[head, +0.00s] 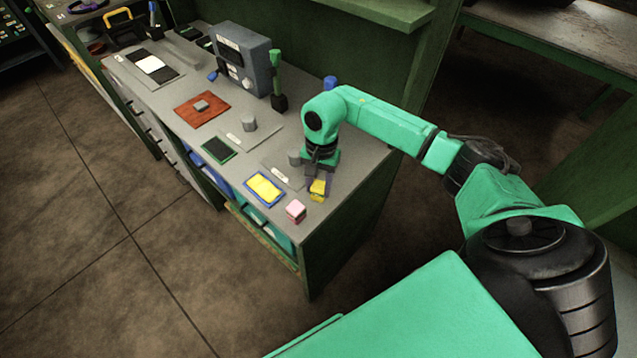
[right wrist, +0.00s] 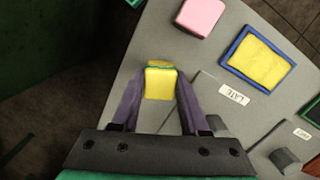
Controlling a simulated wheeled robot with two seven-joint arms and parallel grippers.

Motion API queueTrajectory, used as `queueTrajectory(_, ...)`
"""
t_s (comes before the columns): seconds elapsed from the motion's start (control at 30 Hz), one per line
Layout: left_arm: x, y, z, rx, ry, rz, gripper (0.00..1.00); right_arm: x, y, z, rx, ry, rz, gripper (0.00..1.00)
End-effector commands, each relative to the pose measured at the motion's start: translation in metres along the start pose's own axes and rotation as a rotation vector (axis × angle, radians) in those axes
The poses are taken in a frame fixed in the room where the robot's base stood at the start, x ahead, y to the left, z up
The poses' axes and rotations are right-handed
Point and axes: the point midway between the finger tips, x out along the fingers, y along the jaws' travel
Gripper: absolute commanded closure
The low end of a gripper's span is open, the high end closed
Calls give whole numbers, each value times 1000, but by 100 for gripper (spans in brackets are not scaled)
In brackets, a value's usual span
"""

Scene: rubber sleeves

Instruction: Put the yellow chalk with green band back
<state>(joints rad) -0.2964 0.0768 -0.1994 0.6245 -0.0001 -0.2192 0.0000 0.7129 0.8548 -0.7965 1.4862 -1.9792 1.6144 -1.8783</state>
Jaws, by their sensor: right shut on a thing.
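The yellow chalk with a green band (head: 318,189) is a small yellow block at the near right of the grey bench. It also shows in the right wrist view (right wrist: 160,82), with the green band near its far end. My right gripper (head: 318,186) points down over the bench and is shut on the chalk, one finger on each side; the wrist view shows the same grip (right wrist: 158,95). I cannot tell whether the chalk touches the bench top. My left gripper is not in view.
A pink block (head: 295,211) and a blue-edged yellow pad (head: 264,188) lie close to the left of the chalk. A label plate marked LATE (right wrist: 233,94) and a grey cylinder (head: 295,158) are near. A green-handled tool (head: 276,80) stands farther back. The bench's right edge is close.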

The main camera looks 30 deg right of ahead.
Motion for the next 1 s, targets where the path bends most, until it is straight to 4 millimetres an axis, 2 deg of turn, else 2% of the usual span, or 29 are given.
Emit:
queueTrajectory(0.17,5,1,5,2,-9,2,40,3,0,0,0,0,-1,100)
queueTrajectory(0.2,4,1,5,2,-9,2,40,2,0,0,0,0,0,48)
queueTrajectory(0.27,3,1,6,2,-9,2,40,2,0,0,0,0,0,26)
queueTrajectory(0.67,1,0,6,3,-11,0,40,-4,-1,0,0,1,-2,26)
queueTrajectory(0.77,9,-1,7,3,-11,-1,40,-17,-1,-2,-1,4,-5,26)
queueTrajectory(1.0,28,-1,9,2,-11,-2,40,-77,-1,-2,-1,5,-6,26)
